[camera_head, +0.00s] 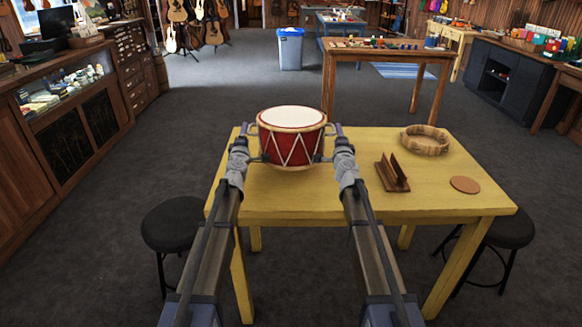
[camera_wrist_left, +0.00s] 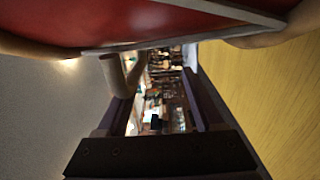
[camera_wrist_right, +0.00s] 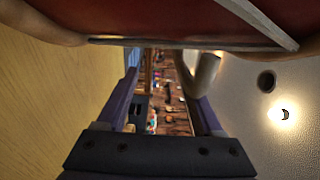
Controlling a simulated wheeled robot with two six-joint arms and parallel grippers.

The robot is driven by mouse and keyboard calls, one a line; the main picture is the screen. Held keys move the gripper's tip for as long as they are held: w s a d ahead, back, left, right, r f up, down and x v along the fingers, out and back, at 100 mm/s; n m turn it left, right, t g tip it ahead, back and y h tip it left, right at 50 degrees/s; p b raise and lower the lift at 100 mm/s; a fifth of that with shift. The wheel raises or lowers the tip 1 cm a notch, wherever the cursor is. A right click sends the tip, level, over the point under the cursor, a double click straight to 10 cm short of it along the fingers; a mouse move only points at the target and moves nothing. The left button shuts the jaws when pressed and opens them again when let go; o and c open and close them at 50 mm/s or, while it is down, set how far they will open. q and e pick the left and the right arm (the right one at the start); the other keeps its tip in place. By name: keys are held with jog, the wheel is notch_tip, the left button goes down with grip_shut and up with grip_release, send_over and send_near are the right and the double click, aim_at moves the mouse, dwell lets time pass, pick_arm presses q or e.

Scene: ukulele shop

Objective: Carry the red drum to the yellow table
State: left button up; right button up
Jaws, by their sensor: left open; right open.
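The red drum (camera_head: 291,147), with a white top and white zigzag cords, stands upright at the far left part of the yellow table (camera_head: 300,200). I cannot tell whether its base fully rests on the tabletop. My left gripper (camera_head: 252,143) is open at its left side, and my right gripper (camera_head: 328,143) is open at its right side. The drum's red wall fills the top of the left wrist view (camera_wrist_left: 150,20) and of the right wrist view (camera_wrist_right: 160,20). A pale peg shows near one finger in the left wrist view (camera_wrist_left: 117,76) and the right (camera_wrist_right: 205,73).
A wooden ring-shaped piece (camera_head: 425,140), a brown slotted stand (camera_head: 392,173) and a round cork mat (camera_head: 465,184) lie on the table's right half. Black stools (camera_head: 174,224) (camera_head: 510,228) stand at both sides. A wooden table (camera_head: 390,55) stands behind.

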pick_arm(q)
jog(key=shift+d+f+h, duration=0.25)
jog(key=shift+d+h, duration=0.15)
jog(key=shift+d, duration=0.35)
pick_arm(e)
jog(key=shift+a+f+y, duration=0.25)
jog(key=shift+a+y, duration=0.15)
jog(key=shift+a, duration=0.35)
pick_arm(q)
jog(key=shift+f+b, duration=2.1)
jog(key=shift+b, duration=0.25)
pick_arm(e)
jog(key=shift+f, duration=2.05)
jog(key=shift+d, duration=0.1)
pick_arm(q)
jog(key=shift+a, duration=1.3)
pick_arm(e)
jog(key=shift+d+r, duration=0.15)
jog(key=shift+d, duration=1.05)
pick_arm(q)
jog(key=o, duration=0.3)
jog(key=shift+o, duration=0.5)
pick_arm(e)
jog(key=shift+o, duration=2)
jog(key=shift+d, duration=0.1)
